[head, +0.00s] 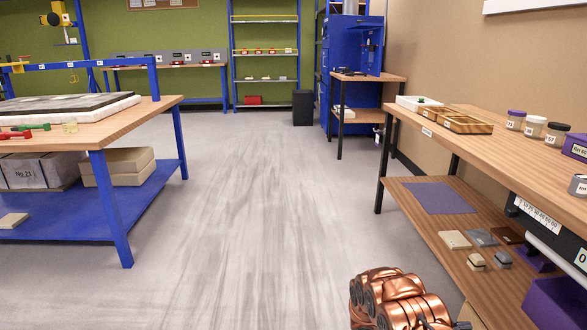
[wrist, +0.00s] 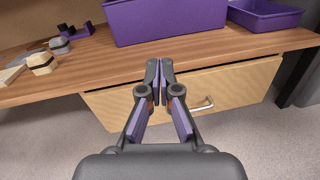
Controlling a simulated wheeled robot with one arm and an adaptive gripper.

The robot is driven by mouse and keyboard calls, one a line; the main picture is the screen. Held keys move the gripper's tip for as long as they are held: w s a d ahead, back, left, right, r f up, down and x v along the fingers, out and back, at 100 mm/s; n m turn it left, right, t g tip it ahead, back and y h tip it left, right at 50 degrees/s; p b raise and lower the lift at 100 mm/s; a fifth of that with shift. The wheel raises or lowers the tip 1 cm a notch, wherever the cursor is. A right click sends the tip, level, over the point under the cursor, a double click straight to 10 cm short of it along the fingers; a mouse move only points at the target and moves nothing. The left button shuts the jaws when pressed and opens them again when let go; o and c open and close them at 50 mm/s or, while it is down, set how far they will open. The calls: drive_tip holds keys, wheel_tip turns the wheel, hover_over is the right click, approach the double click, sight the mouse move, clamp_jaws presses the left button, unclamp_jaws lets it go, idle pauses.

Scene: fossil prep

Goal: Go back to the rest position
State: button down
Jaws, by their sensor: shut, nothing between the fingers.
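My gripper (wrist: 159,66) shows in the wrist view with its fingertips together and nothing between them. It is over the front edge of a wooden shelf, above a drawer front (wrist: 190,92) with a metal handle. In the head view only my copper-coloured arm shows at the bottom right; the gripper itself is out of that view.
The right-hand workbench (head: 480,150) has a lower shelf (head: 425,220) with a purple mat, stone pieces and a purple bin (head: 556,300). In the wrist view a purple bin (wrist: 165,22) stands just beyond the fingers. A blue-framed table (head: 150,105) stands left. The middle floor (head: 240,200) is clear.

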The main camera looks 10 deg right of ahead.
drive_tip(key=s+a+r+m+g+y+p, duration=0.1)
drive_tip(key=s+a+r+m+y+p, duration=0.25)
drive_tip(key=r, duration=0.85)
drive_tip(key=s+a+r+m+g+y+p, duration=0.1)
drive_tip(key=s+a+r+m+g+p, duration=0.15)
drive_tip(key=s+r+p, duration=0.65)
drive_tip(key=s+a+r+m+g+y+p, duration=0.15)
drive_tip(key=a+r+m, duration=0.25)
drive_tip(key=r, duration=1.1)
drive_tip(key=s+a+r+m+t+y+p, duration=0.1)
drive_tip(key=s+a+r+p, duration=0.4)
drive_tip(key=a, duration=0.5)
drive_tip(key=s+a+r+m+t+y+p, duration=0.1)
drive_tip(key=s+a+r+t+y+p, duration=0.3)
drive_tip(key=a+r+p, duration=0.4)
drive_tip(key=s+a+r+m+t+y+p, duration=0.1)
drive_tip(key=s+a+r+t+y+p, duration=0.1)
drive_tip(key=s+a+r+y+p, duration=0.4)
drive_tip(key=s+a+r+p, duration=0.1)
drive_tip(key=a+r, duration=0.4)
drive_tip(key=a, duration=0.2)
drive_tip(key=shift+a+r+m+t+p, duration=0.35)
drive_tip(key=shift+m+t, duration=0.05)
